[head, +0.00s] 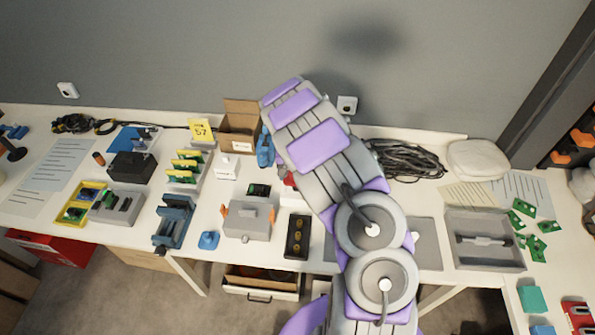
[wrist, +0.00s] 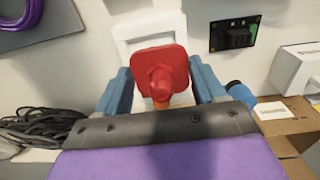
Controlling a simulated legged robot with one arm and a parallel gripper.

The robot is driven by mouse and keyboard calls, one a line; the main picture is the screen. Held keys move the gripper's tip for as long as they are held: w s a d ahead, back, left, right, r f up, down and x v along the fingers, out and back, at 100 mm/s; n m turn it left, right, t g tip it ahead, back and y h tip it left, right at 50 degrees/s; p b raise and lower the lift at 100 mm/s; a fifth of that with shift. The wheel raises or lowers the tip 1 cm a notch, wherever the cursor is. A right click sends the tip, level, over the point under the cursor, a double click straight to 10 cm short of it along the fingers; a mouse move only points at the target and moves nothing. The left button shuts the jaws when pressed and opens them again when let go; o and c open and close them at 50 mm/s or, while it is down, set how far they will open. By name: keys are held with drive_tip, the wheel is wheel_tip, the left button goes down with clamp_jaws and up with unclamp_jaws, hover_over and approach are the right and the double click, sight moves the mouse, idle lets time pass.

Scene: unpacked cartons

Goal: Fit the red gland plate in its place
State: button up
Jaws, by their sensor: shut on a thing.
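The red gland plate (wrist: 160,62) is a rounded square with a raised knob-like middle. My gripper (wrist: 161,88) is shut on it, with a blue finger on each side. In the wrist view a white block with a square raised frame (wrist: 123,32) lies just beyond the plate, which covers part of it. I cannot tell whether the plate touches the block. In the head view only a bit of red (head: 288,180) shows beside my arm, which hides my gripper. The white block (head: 294,197) shows partly there.
A small black device (wrist: 235,33) lies near the white block. An open cardboard box (head: 239,137) stands at the back, and coiled black cable (head: 408,160) lies behind my arm. A grey case with orange latches (head: 247,222) and a dark box (head: 297,237) stand in front.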

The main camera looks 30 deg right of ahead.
drive_tip(key=shift+a+r, duration=0.1)
drive_tip(key=shift+a, duration=0.2)
drive_tip(key=shift+s+d+f, duration=0.1)
drive_tip(key=shift+d+f, duration=0.05)
drive_tip(key=shift+d, duration=0.65)
drive_tip(key=shift+d+f, duration=0.1)
drive_tip(key=shift+d, duration=0.65)
drive_tip(key=shift+a+r+p, duration=0.2)
drive_tip(key=shift+a+p, duration=0.1)
drive_tip(key=shift+a, duration=1.55)
drive_tip(key=shift+d+f, duration=0.2)
drive_tip(key=shift+d, duration=0.8)
drive_tip(key=shift+a, duration=1.05)
drive_tip(key=shift+d+f, duration=0.6)
drive_tip(key=shift+d, duration=0.3)
drive_tip(key=shift+a+f, duration=0.35)
drive_tip(key=shift+a, duration=0.35)
drive_tip(key=shift+f, duration=0.25)
drive_tip(key=shift+d+f, duration=0.55)
drive_tip(key=shift+a+f, duration=0.45)
drive_tip(key=shift+f, duration=0.05)
drive_tip(key=o, duration=1.2)
drive_tip(key=shift+d, duration=0.35)
drive_tip(key=shift+a, duration=0.1)
